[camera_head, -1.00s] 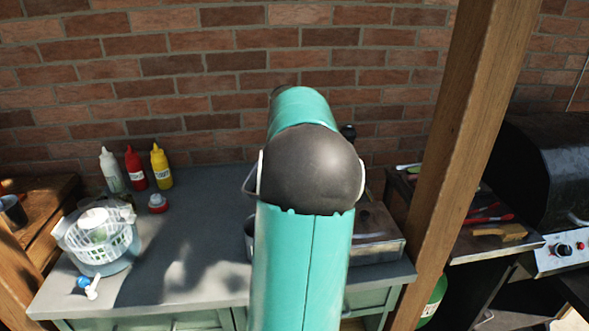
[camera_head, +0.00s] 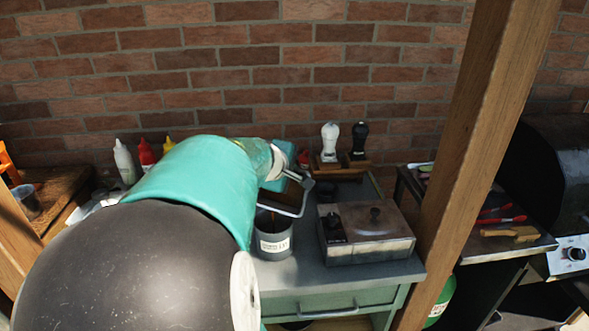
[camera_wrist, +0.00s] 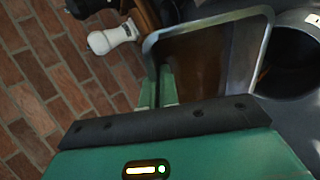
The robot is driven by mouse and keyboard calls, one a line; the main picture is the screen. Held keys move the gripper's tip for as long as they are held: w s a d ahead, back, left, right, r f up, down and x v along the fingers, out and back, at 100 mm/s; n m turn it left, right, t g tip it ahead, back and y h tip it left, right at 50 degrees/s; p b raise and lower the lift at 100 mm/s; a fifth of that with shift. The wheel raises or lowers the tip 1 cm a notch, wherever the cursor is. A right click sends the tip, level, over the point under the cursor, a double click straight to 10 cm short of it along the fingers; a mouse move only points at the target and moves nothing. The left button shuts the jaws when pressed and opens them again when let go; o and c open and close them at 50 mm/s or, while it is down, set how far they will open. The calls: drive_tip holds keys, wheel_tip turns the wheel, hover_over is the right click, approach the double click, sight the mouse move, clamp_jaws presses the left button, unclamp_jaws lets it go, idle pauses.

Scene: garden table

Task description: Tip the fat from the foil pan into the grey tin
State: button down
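The foil pan (camera_head: 292,209) is tilted steeply over the grey tin (camera_head: 274,243) in the head view. In the wrist view, the pan (camera_wrist: 252,48) shows its silver rim and brown fat along its inside. My gripper (camera_wrist: 158,88) is shut on the near side of the pan; in the head view my gripper (camera_head: 286,181) is partly hidden by my arm. The grey tin stands upright on the counter with a white label. Its dark mouth also shows in the wrist view (camera_wrist: 297,68), beside the pan's lip. A thin brown streak shows at the tin's mouth.
A metal box with a lid (camera_head: 368,238) stands close right of the tin. White and black shakers (camera_head: 330,143) stand in a wooden rack behind. A wooden post (camera_head: 480,130) rises at the right. Sauce bottles (camera_head: 124,162) are at the back left, partly behind my arm.

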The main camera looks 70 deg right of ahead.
drive_tip(key=shift+w+a+r+h, duration=0.1)
drive_tip(key=shift+a+r+h, duration=0.1)
drive_tip(key=shift+a+h, duration=0.5)
drive_tip(key=shift+s+a+r+h, duration=0.1)
drive_tip(key=shift+a+r+h, duration=0.1)
drive_tip(key=shift+a+h, duration=0.45)
drive_tip(key=shift+w+a+r+h, duration=0.1)
drive_tip(key=shift+a+r+h, duration=0.1)
drive_tip(key=shift+a+h, duration=0.5)
